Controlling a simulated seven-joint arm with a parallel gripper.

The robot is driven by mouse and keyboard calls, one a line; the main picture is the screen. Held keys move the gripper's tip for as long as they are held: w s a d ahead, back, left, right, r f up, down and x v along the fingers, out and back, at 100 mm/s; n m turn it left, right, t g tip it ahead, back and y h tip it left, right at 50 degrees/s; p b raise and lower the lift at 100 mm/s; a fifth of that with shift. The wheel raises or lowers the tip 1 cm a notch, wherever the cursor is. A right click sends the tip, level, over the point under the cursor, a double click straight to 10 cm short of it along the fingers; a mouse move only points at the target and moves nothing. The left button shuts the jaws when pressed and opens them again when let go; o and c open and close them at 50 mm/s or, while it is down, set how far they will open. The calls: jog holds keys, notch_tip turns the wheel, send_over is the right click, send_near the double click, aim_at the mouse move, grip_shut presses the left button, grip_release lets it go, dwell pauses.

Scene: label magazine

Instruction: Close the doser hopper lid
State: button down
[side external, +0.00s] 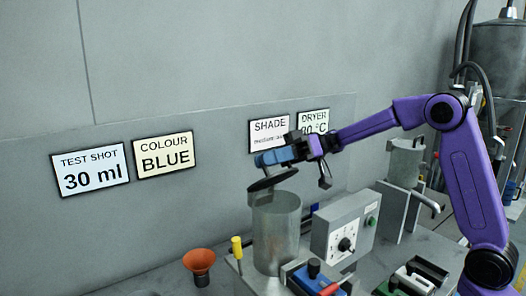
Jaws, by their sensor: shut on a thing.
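The doser hopper (277,235) is a grey metal cylinder standing upright on the bench unit. Its dark round lid (272,181) is tilted above the hopper's mouth, with its left edge low by the rim and its right edge raised. A gap shows between the lid's right side and the rim. My gripper (260,161) is directly above the lid, reaching in from the right, with its blue fingers pointing left. It is shut on the lid, seemingly at its top; the exact contact is small and partly hidden by the fingers.
A grey control box (345,228) with a dial stands right of the hopper. An orange funnel (199,262) and a yellow-topped post (237,248) are to its left. Wall signs (90,169) hang behind. A second metal cylinder (405,162) stands further right.

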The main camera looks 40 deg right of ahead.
jog(key=s+f+n, duration=0.2)
jog(key=shift+n, duration=0.4)
jog(key=shift+s+f+n, duration=0.8)
jog(key=shift+n, duration=0.4)
jog(key=shift+s+f, duration=0.3)
jog(key=shift+f, duration=0.25)
jog(key=shift+s+f, duration=0.25)
jog(key=shift+f, duration=0.25)
jog(key=shift+s, duration=0.1)
jog(key=c, duration=1.2)
grip_release()
jog(key=d, duration=1.7)
jog(key=shift+d, duration=0.25)
